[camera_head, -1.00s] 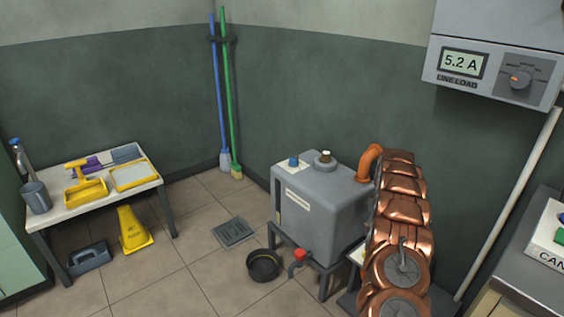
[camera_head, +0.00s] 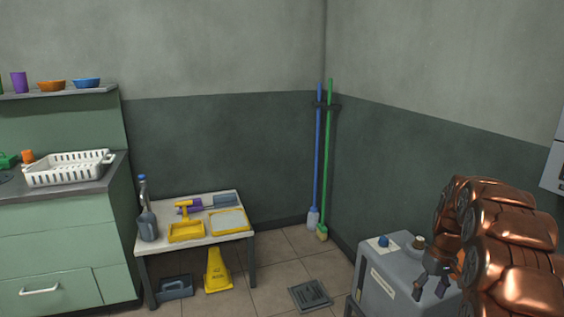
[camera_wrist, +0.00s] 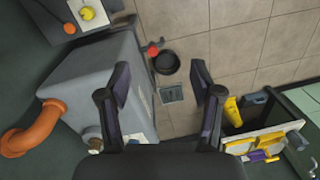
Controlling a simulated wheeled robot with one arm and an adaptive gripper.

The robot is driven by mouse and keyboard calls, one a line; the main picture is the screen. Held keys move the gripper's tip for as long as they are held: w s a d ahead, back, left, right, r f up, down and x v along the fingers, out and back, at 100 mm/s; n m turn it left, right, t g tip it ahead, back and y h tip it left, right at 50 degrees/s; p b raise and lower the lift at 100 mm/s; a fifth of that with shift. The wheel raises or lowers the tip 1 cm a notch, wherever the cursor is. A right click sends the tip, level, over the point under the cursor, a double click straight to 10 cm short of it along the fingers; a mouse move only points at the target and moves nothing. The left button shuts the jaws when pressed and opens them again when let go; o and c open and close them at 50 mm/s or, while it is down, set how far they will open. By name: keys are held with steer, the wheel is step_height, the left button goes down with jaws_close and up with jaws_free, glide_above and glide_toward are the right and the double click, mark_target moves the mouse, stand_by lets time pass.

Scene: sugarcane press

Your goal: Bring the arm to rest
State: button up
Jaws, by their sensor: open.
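My copper arm (camera_head: 505,235) is folded at the lower right of the head view. My gripper (camera_head: 431,292) hangs below it, in front of the grey tank (camera_head: 385,283) in that view. In the wrist view my gripper (camera_wrist: 160,78) has its two dark fingers wide apart. The grey tank (camera_wrist: 95,75) lies left of and behind the left finger in that view. I cannot tell the exact gap between gripper and tank.
A low table (camera_head: 195,243) with yellow cleaning tools stands at the left, a wet-floor sign (camera_head: 217,271) beside its legs. A blue and a green pole (camera_head: 326,160) lean in the corner.

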steer(key=s+a+r+p, duration=0.8)
steer(key=s+a+r, duration=0.7)
steer(key=a+r, duration=0.25)
steer(key=s+a+r+p, duration=0.2)
steer(key=s+p, duration=0.1)
steer(key=s, duration=0.4)
steer(key=s+a+r+g+p, duration=0.1)
steer(key=s+a+r+p, duration=0.1)
steer(key=s, duration=0.5)
steer(key=s+a+r+m+h+p, duration=0.1)
steer(key=s+a+r+p, duration=0.1)
steer(key=s, duration=0.6)
steer(key=shift+a+r+p, duration=0.25)
steer(key=shift+r+p, duration=0.55)
steer(key=shift+c, duration=0.2)
